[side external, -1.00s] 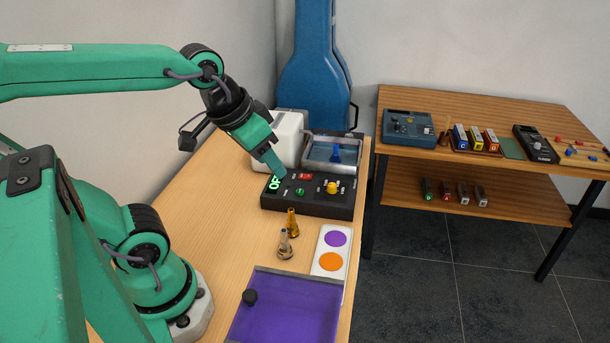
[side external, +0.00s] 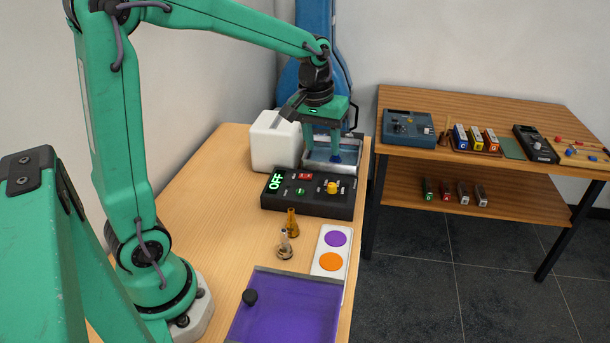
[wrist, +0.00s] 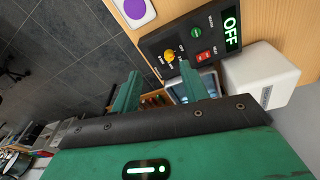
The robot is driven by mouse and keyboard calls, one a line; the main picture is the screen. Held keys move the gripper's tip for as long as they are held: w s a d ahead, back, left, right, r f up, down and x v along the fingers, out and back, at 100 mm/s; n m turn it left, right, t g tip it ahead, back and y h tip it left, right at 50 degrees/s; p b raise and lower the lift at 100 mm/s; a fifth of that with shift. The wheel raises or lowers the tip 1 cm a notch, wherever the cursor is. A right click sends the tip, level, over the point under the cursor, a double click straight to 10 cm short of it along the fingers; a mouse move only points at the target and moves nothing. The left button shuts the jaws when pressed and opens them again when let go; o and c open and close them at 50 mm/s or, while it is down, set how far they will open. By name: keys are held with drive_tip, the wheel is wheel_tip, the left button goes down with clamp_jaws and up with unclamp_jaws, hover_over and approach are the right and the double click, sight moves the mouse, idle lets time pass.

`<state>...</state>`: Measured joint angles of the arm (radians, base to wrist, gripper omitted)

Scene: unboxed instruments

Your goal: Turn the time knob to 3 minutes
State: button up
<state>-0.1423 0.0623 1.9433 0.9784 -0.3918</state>
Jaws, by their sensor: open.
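The black control box (side external: 312,206) stands on the wooden table, its green display (side external: 276,182) reading OFF. A yellow knob (side external: 332,188) sits right of its middle, with small marks around it; it also shows in the wrist view (wrist: 169,57). I cannot read its setting or confirm that it is the time knob. A green button (side external: 300,191) and a red switch (side external: 305,176) are on the same panel. My gripper (side external: 336,152) is open, fingers pointing down, behind the box above the metal tray. In the wrist view its fingers (wrist: 159,88) are apart with no knob between them.
The metal tray (side external: 318,166) with a blue item (side external: 344,158) is behind the box. A white block (side external: 272,142) stands to its left. Bare table lies left of the box.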

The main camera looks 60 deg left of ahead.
sight(332, 185)
drive_tip(key=w+a+f+n, duration=0.1)
drive_tip(key=w+f, duration=0.1)
drive_tip(key=w+a+f+n+g, duration=0.1)
drive_tip(key=w+f, duration=0.1)
drive_tip(key=f, duration=0.1)
drive_tip(key=w+a+f, duration=0.2)
drive_tip(key=w+f, duration=0.1)
drive_tip(key=shift+a+f+n+g, duration=0.1)
drive_tip(key=shift+f+n+g, duration=0.1)
drive_tip(key=shift+n+g, duration=0.2)
drive_tip(key=shift+s+f, duration=0.1)
drive_tip(key=shift+f, duration=3.8)
clamp_jaws()
